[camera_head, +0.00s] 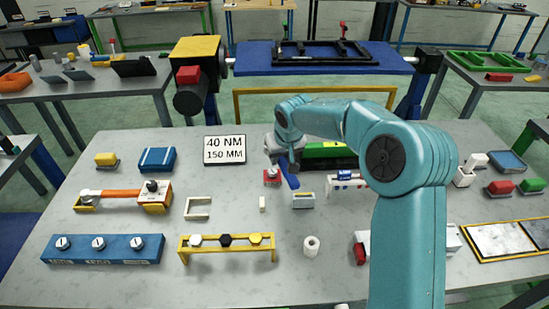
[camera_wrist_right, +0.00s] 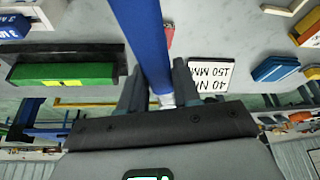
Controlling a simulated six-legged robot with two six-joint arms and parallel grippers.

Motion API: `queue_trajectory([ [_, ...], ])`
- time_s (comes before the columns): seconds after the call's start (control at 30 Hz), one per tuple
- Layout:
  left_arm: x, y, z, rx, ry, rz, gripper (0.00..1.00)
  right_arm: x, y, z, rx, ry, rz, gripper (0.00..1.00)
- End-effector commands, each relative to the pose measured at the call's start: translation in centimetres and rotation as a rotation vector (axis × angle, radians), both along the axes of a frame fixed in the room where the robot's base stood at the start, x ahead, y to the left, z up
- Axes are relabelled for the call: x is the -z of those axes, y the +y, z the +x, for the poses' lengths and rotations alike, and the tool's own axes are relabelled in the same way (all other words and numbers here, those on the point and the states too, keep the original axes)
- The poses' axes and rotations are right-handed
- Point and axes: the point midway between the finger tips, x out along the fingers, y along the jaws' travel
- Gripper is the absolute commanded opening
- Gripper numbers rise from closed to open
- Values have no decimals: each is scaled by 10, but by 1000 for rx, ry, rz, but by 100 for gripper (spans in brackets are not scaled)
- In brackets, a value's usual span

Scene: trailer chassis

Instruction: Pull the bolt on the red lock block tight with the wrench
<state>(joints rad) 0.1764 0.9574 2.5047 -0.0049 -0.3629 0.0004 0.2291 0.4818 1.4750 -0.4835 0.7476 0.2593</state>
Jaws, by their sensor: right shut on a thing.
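The red lock block (camera_head: 271,179) stands on the grey table in the head view, left of the middle. A small grey bolt shows on its top. A sliver of red (camera_wrist_right: 169,36) shows beside the wrench in the right wrist view. My right gripper (camera_head: 287,160) is just behind and right of the block, shut on the blue wrench (camera_head: 291,179). In the wrist view the wrench (camera_wrist_right: 143,35) runs up from between my fingers (camera_wrist_right: 160,92) and out of the top edge. I cannot tell whether its head touches the bolt. My left gripper is not in view.
A sign (camera_head: 225,150) reading 40 NM, 150 MM stands left of the gripper. A green and black case (camera_head: 325,150) is close behind right. A white-and-red holder (camera_head: 345,181), a small grey box (camera_head: 303,200) and a yellow rack (camera_head: 226,250) stand nearby.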

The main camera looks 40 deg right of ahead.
Motion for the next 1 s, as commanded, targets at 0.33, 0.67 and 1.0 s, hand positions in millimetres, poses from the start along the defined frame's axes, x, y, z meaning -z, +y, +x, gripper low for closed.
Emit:
queue_trajectory([
  [0.33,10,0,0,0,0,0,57,20,-3,6,7,-3,0,0],
  [0.67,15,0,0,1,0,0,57,21,-3,8,7,-6,-1,0],
  [1.0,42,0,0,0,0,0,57,50,-3,7,7,-5,-1,0],
])
